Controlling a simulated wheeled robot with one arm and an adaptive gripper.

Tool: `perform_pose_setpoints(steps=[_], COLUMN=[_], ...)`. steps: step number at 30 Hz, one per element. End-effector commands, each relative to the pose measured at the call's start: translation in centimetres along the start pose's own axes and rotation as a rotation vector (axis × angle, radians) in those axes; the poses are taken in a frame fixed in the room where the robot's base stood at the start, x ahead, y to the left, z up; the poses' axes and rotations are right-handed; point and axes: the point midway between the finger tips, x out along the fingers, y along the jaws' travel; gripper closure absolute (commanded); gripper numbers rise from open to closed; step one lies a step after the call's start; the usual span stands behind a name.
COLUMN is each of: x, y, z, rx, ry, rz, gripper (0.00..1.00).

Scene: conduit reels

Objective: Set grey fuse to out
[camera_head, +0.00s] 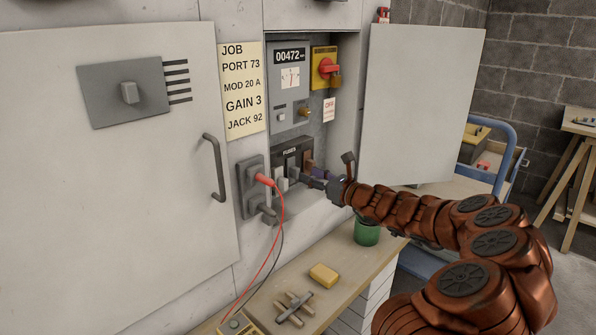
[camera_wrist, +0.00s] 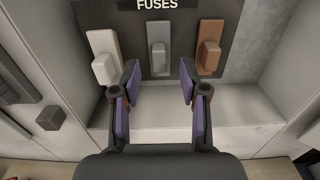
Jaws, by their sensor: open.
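The grey fuse (camera_wrist: 158,54) is the middle one of three on the dark panel marked FUSES (camera_wrist: 182,15). A white fuse (camera_wrist: 102,58) is to its left and an orange-brown fuse (camera_wrist: 209,52) to its right. My gripper (camera_wrist: 159,82) is open and empty, its purple-padded fingers below the grey fuse in the wrist view, one to each side of its line. I see no contact with it. In the head view my gripper (camera_head: 310,176) reaches into the cabinet at the fuse panel (camera_head: 290,149), and hides part of the fuses.
Above the fuses are a meter (camera_head: 290,75) and a red switch on a yellow plate (camera_head: 325,68). A socket with red and black leads (camera_head: 252,190) is at left. The open cabinet door (camera_head: 420,100) stands to the right. A bench below holds a green cup (camera_head: 366,234) and yellow block (camera_head: 323,275).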

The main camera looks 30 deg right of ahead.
Motion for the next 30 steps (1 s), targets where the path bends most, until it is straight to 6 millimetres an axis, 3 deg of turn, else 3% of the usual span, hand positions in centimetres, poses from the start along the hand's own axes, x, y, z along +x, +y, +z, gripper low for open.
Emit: perform_pose_setpoints(steps=[13,26,30], x=[4.8,5.4,5.4], y=[-0.1,-0.2,-0.2], z=[-0.2,0.0,0.0], rx=[0.001,0.001,0.001], ry=[0.002,0.0,0.0], rz=[-0.001,-0.003,-0.003], gripper=[0.56,0.56,0.69])
